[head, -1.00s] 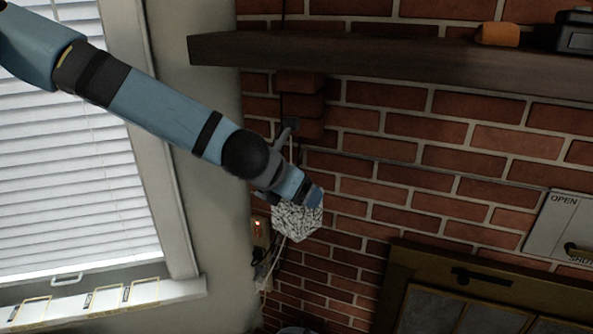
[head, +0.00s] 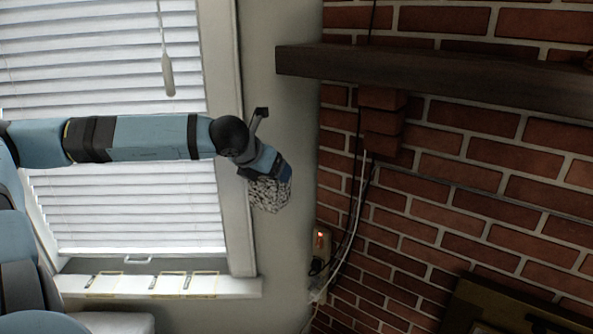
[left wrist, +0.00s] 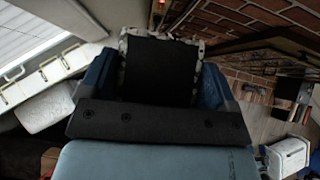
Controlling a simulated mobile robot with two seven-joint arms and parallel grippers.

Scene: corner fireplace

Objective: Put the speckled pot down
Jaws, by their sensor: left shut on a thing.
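The speckled pot (head: 268,193) is black and white and hangs below my left gripper (head: 266,168) in the head view, in front of the wall strip between the window and the brick. My left gripper is shut on the pot. In the left wrist view the pot's rim (left wrist: 128,42) shows past the dark gripper body, and most of the pot is hidden. The pot is in the air, with no surface touching it in view. My right gripper is not in view.
A window sill (head: 235,287) with yellow-edged frames (head: 168,284) runs below the blinds. A wooden mantel (head: 420,80) juts from the brick wall at right. A lit power outlet (head: 320,242) with hanging cables is in the corner. The left wrist view shows a white cushion-like thing (left wrist: 45,107).

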